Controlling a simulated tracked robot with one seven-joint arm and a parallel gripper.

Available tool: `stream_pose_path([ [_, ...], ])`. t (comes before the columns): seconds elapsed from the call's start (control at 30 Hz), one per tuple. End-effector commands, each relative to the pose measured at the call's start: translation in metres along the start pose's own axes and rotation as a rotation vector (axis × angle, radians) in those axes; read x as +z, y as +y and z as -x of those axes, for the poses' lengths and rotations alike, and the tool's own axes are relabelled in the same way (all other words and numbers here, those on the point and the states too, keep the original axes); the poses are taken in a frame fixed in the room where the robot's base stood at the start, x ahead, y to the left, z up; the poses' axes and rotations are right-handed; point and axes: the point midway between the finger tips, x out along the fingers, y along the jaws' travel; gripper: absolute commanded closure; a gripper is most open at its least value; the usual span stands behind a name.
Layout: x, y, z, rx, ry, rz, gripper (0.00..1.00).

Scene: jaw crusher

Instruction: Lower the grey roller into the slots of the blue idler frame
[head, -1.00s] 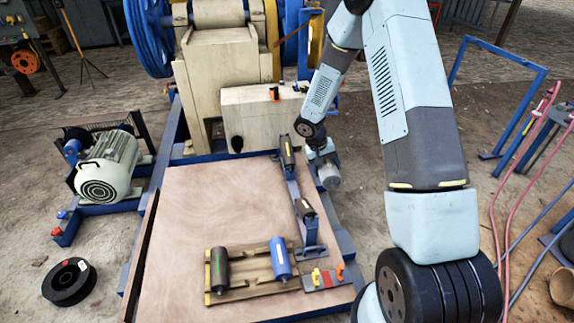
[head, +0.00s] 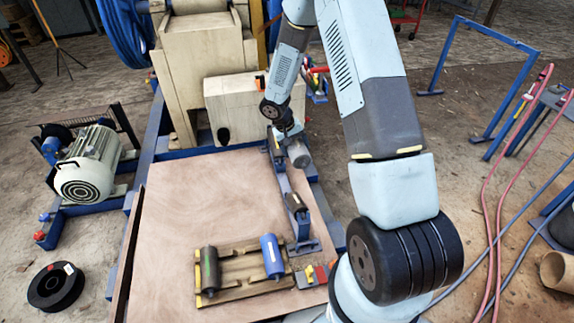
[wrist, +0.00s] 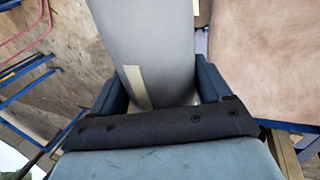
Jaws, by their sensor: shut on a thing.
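The grey roller (head: 299,154) is held in my gripper (head: 290,136) in the head view. It hangs at the right side of the blue idler frame (head: 304,246), which runs along the right edge of the wooden board. The frame carries dark rollers, one near its middle (head: 296,203) and one at its far end, partly hidden by my arm. In the wrist view the grey roller (wrist: 155,45), with a pale stripe, fills the space between my blue-grey fingers. The slots are hidden there, and I cannot tell how high the roller is above them.
A wooden rack (head: 236,290) on the board (head: 170,215) holds a black roller (head: 209,270) and a blue roller (head: 272,257). The crusher body (head: 200,75) stands behind. A motor (head: 88,165) and black spool (head: 56,287) are left. The board's left part is clear.

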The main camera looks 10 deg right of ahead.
Motion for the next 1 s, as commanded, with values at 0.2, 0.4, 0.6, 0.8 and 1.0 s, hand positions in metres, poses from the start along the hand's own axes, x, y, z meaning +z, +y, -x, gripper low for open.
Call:
stream_pose_path([
  [0.2, -0.018, -0.008, -0.014, -0.042, 0.073, 0.214, 0.92],
  [0.4, -0.04, -0.017, -0.035, -0.1, 0.157, 0.512, 0.92],
  [0.6, -0.058, -0.024, -0.052, -0.145, 0.215, 0.764, 0.92],
  [0.8, -0.072, -0.03, -0.068, -0.18, 0.255, 0.989, 0.92],
  [1.0, -0.085, -0.036, -0.083, -0.208, 0.284, 1.209, 0.92],
])
